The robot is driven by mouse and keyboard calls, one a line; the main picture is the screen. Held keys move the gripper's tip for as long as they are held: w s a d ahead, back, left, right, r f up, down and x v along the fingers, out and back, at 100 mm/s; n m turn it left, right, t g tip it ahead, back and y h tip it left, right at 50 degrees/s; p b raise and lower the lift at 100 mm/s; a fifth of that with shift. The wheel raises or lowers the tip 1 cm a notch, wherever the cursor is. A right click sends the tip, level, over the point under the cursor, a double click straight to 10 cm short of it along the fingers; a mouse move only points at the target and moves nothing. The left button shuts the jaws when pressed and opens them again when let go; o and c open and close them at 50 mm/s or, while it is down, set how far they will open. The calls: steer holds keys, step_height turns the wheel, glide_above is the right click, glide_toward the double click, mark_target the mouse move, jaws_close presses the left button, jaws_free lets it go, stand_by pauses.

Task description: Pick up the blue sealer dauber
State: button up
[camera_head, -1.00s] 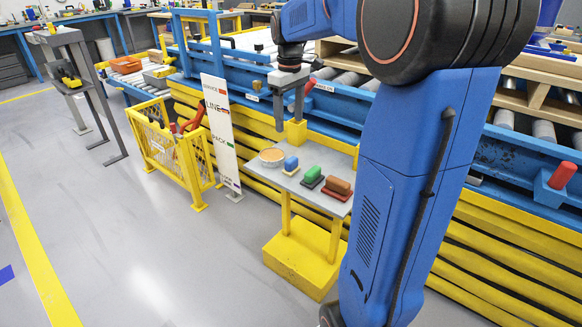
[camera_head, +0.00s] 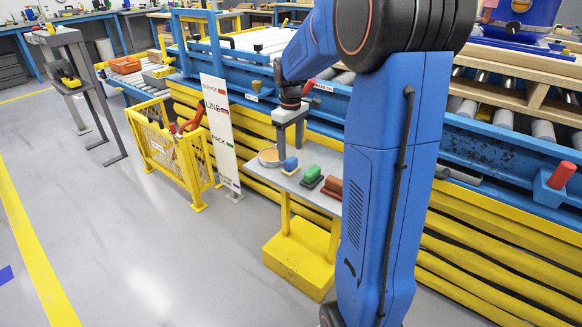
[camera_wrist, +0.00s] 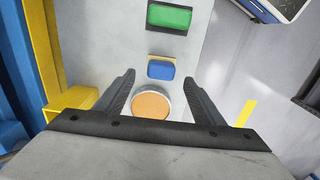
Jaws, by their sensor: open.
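The blue sealer dauber (camera_head: 290,165) stands on a small grey table, between a round tin and a green dauber. In the wrist view the blue dauber (camera_wrist: 160,69) lies between and a little beyond my fingertips. My gripper (camera_head: 290,142) is open and empty, pointing down above the table near the blue dauber. In the wrist view its two fingers (camera_wrist: 161,80) spread either side of the space over the tin and dauber. Neither finger visibly touches the dauber; the exact height gap is hard to tell.
The round tin with orange contents (camera_head: 268,157), green dauber (camera_head: 312,174) and brown dauber (camera_head: 331,187) share the grey tabletop (camera_head: 305,192). A white sign board (camera_head: 220,125) stands left of the table. The blue conveyor frame (camera_head: 490,150) runs behind. Open floor lies in front.

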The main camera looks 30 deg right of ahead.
mark_target(291, 159)
steer(key=shift+s+f, duration=0.15)
steer(key=shift+f, duration=2.7)
steer(key=c, duration=1.1)
